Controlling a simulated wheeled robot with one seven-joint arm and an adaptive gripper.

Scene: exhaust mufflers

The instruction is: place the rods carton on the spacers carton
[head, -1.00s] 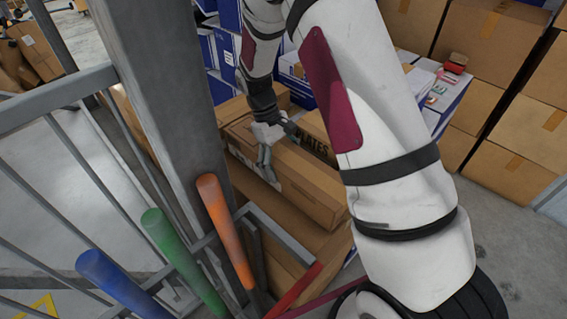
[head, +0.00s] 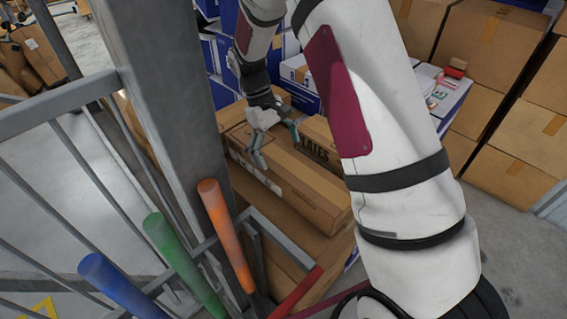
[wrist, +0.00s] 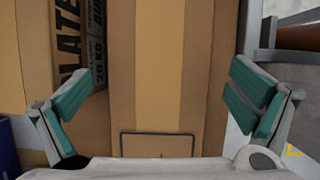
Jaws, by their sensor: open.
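A long brown carton (head: 300,190) lies beside the grey post in the head view. Its name is not legible, so I cannot tell whether it is the rods carton. My gripper (head: 275,147) is open over its far part. In the wrist view the long carton (wrist: 145,65), with a paler tape strip, runs between the spread teal fingers of my gripper (wrist: 160,88). The fingers appear apart from it. A carton printed "PLATES" (head: 319,150) stands next to it; its print (wrist: 78,45) shows at left in the wrist view. I see no legible spacers label.
A grey post (head: 165,90) and railing (head: 60,105) stand close on the left, with blue, green and orange handles (head: 222,235) in front. A larger brown carton surface (head: 285,235) lies below the long carton. Brown cartons (head: 485,45) are stacked at right.

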